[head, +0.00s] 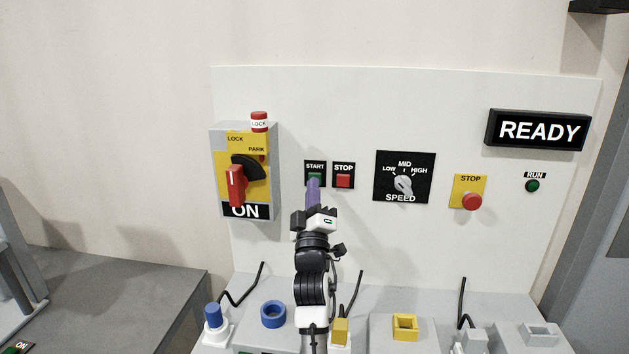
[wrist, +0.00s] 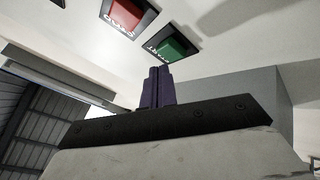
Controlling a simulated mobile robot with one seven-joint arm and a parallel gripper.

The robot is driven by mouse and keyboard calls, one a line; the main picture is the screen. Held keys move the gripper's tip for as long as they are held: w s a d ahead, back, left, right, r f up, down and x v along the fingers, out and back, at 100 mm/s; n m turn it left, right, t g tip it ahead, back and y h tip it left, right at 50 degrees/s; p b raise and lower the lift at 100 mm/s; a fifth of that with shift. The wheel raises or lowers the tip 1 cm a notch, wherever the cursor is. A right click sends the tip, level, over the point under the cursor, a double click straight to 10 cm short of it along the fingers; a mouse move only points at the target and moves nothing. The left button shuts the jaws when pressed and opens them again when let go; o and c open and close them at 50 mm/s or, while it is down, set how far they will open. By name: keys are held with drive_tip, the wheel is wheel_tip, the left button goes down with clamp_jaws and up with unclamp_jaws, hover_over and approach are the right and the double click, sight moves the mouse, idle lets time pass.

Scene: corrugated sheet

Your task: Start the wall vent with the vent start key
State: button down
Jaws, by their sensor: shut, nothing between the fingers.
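The green START key (head: 315,178) sits in a black frame on the white wall panel (head: 300,110). It also shows in the wrist view (wrist: 175,48), where its face is uncovered. The red STOP key (head: 343,181) is just to its right; in the wrist view it is on the left (wrist: 126,14). My gripper (head: 313,182) is shut and empty, its purple fingers pointing at the panel. Its tips overlap the lower part of the START key in the head view. In the wrist view the fingertips (wrist: 158,72) end just short of the key; I cannot tell if they touch.
A grey switch box (head: 216,165) with a red handle and an ON label is left of the keys. A SPEED knob (head: 403,184), a round red STOP button (head: 471,201), a dark green RUN lamp (head: 532,186) and a READY sign (head: 539,130) are right.

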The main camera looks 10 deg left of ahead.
drive_tip(key=shift+w, duration=0.15)
drive_tip(key=shift+w, duration=0.3)
drive_tip(key=shift+w+b, duration=0.3)
drive_tip(key=shift+w, duration=0.1)
idle(0.8)
drive_tip(key=shift+s, duration=0.85)
drive_tip(key=shift+s, duration=0.1)
drive_tip(key=s, duration=0.4)
drive_tip(key=shift+s+a+p, duration=0.1)
drive_tip(key=shift+s+p, duration=0.2)
drive_tip(key=shift+s, duration=0.1)
idle(0.4)
